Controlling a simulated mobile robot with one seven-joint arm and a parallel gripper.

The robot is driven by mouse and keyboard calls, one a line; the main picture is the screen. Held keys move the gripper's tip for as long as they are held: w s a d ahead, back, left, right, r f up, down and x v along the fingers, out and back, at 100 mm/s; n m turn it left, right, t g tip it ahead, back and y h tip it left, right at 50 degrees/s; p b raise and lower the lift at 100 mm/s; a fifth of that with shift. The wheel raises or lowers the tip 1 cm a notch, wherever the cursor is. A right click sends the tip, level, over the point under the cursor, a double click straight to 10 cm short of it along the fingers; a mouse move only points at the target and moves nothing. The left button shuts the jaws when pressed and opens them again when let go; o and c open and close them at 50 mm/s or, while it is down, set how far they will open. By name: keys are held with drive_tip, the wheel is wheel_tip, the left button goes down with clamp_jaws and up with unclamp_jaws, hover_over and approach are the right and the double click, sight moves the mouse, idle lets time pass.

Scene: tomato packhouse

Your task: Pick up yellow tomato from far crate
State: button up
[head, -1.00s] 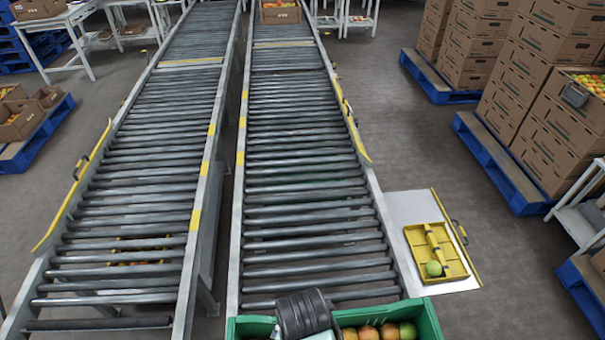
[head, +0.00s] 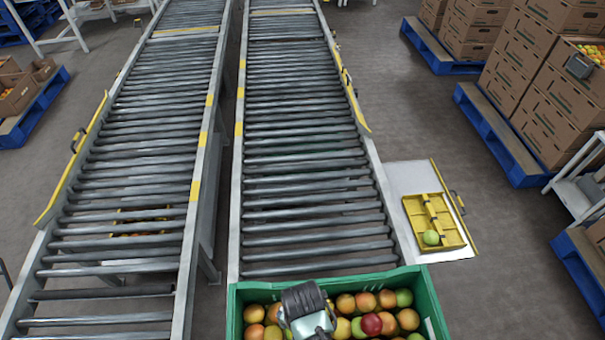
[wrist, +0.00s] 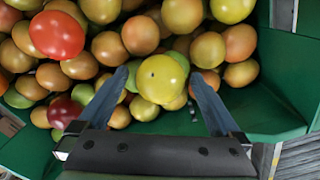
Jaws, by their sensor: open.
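A green crate (head: 425,292) full of tomatoes stands at the near end of the right conveyor in the head view; its green wall also fills the right of the wrist view (wrist: 270,100). My gripper (wrist: 161,76) is open and points down into the crate. A yellow tomato (wrist: 160,88) with a small dark spot lies between its two fingers, on top of other tomatoes. I cannot tell whether the fingers touch it. In the head view my wrist (head: 305,305) hides the tomato and the fingertips.
Red (wrist: 56,35), orange and green tomatoes crowd around the fingers. The crate wall is close on the right in the wrist view. A yellow tray (head: 455,236) with a green tomato (head: 431,237) sits on a side shelf. The conveyor rollers (head: 305,205) behind the crate are clear.

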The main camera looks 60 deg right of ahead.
drive_tip(key=c, duration=0.9)
drive_tip(key=shift+o, duration=0.2)
drive_tip(key=shift+r, duration=0.2)
